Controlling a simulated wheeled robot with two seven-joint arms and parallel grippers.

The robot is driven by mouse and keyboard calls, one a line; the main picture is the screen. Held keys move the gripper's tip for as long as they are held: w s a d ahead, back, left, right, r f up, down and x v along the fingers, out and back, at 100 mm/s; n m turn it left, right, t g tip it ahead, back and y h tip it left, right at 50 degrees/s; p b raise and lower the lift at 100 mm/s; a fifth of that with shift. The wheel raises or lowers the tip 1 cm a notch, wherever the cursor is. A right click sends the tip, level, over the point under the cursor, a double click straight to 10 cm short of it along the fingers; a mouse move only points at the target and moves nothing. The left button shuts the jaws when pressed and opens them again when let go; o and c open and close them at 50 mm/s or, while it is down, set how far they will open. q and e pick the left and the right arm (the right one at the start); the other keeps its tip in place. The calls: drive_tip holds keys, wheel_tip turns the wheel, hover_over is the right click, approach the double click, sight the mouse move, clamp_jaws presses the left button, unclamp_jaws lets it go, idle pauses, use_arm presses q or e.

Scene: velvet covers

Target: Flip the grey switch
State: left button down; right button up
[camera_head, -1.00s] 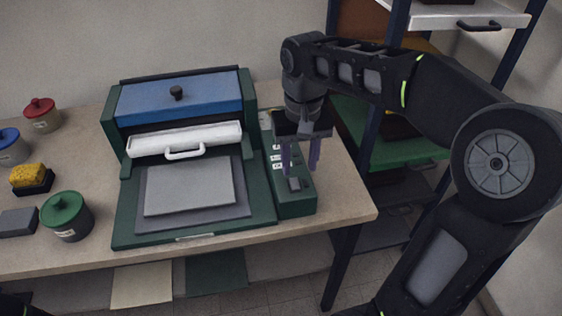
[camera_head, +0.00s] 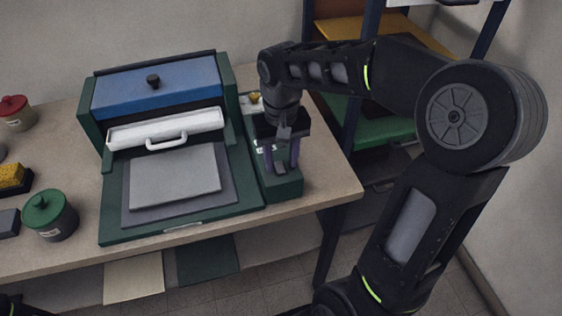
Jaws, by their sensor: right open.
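The grey switch (camera_head: 281,169) is a small dark grey block near the front end of a green control panel (camera_head: 285,189). The panel runs along the right side of a green press with a blue top. My right gripper (camera_head: 282,166) points down over the panel. Its two purplish fingers are open, one on each side of the switch. I cannot tell whether they touch it. The gripper body hides part of the panel behind the switch. Only a dark bit of my own body shows at the bottom left, and my left gripper is not in view.
The press (camera_head: 185,227) has a white bar with a handle (camera_head: 167,140) and a grey plate (camera_head: 175,180). A green-lidded jar (camera_head: 50,217), a yellow sponge (camera_head: 11,175) and a red-lidded jar (camera_head: 14,112) stand at left. A shelf rack (camera_head: 383,130) stands at right.

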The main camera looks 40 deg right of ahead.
drive_tip(key=shift+f, duration=0.85)
drive_tip(key=shift+c, duration=0.5)
clamp_jaws()
